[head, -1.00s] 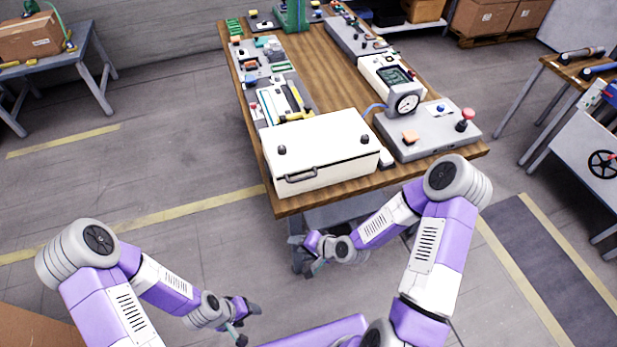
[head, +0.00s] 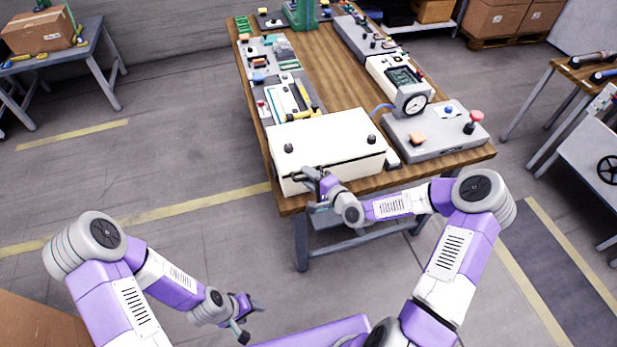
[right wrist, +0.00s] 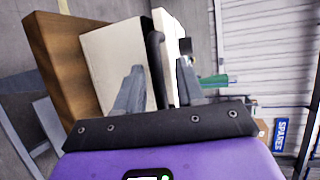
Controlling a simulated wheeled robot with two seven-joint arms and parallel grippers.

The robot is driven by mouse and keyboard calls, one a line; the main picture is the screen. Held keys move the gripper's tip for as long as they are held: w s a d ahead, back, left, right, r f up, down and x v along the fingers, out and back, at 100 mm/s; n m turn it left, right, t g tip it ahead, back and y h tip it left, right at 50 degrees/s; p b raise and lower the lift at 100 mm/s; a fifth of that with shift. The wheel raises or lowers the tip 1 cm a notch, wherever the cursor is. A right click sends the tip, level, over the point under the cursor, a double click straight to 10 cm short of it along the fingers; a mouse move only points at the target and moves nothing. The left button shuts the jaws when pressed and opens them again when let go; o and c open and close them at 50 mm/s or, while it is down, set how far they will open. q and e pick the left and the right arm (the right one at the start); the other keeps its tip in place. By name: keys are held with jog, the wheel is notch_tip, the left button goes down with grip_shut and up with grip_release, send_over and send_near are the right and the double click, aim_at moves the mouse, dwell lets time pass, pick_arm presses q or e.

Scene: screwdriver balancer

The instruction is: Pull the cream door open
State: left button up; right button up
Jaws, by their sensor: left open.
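The cream door (head: 345,175) is the front of a low cream box at the near end of the workbench and looks closed. Its dark bar handle, largely hidden by my right gripper in the head view, stands upright in the right wrist view (right wrist: 155,55). My right gripper (head: 312,180) is at the handle. In the right wrist view its two grey fingers (right wrist: 160,80) are apart, with the handle between them; I cannot tell whether they touch it. My left gripper (head: 248,318) is open and empty, low at the front, well away from the bench.
The wooden bench (head: 325,60) carries the box, with a grey gauge panel (head: 440,140) to its right and a yellow-handled tool (head: 300,113) behind it. Two dark knobs stand on the box top. The floor left of the bench is clear.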

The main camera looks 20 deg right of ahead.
jog(key=shift+w+a+f, duration=0.1)
jog(key=shift+w, duration=0.05)
jog(key=shift+c, duration=0.3)
grip_shut()
